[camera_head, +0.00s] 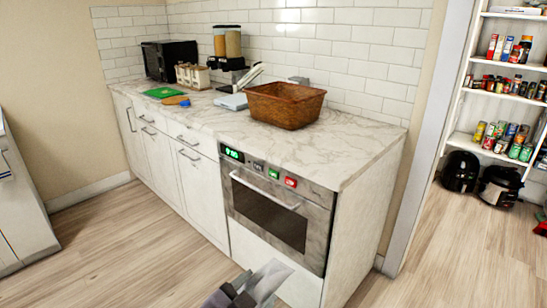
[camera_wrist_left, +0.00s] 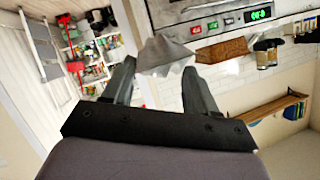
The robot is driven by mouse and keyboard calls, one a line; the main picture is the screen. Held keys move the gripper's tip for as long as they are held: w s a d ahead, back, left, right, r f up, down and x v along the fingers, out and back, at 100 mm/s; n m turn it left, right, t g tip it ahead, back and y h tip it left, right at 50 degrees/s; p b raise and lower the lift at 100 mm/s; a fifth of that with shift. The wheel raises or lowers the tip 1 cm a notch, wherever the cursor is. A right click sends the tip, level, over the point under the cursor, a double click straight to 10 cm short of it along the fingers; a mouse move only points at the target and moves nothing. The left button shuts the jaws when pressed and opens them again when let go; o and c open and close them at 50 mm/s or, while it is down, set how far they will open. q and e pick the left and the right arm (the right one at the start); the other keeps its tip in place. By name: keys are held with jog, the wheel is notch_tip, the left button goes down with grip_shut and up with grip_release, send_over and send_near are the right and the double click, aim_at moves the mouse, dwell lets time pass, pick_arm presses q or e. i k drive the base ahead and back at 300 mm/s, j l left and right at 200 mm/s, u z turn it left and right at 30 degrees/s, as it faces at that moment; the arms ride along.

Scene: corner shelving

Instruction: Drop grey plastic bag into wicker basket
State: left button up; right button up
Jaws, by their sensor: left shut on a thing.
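The brown wicker basket (camera_head: 286,106) stands upright on the marble counter, near its right end and the tiled wall. It also shows in the left wrist view (camera_wrist_left: 222,50). My left gripper (camera_head: 246,289) is at the bottom edge of the head view, in front of the oven and well short of the basket. It is shut on the grey plastic bag (camera_head: 269,279). In the left wrist view the crumpled bag (camera_wrist_left: 165,55) sticks out between the two fingertips (camera_wrist_left: 160,72). The inside bottom of the basket is hidden. My right gripper is not in view.
The marble counter (camera_head: 333,150) has free room in front of the basket. A built-in oven (camera_head: 277,205) with a bar handle is below. A light-coloured item (camera_head: 233,101) and cereal dispensers (camera_head: 228,45) stand left of the basket. Shelves (camera_head: 502,98) are at right.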

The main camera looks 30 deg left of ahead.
aim_at(281, 125)
jog(key=j+z, duration=0.4)
jog(key=j, duration=0.9)
jog(key=j+z, duration=0.35)
jog(key=j, duration=0.95)
jog(key=j+z, duration=0.45)
jog(key=j, duration=0.8)
jog(key=k, duration=0.05)
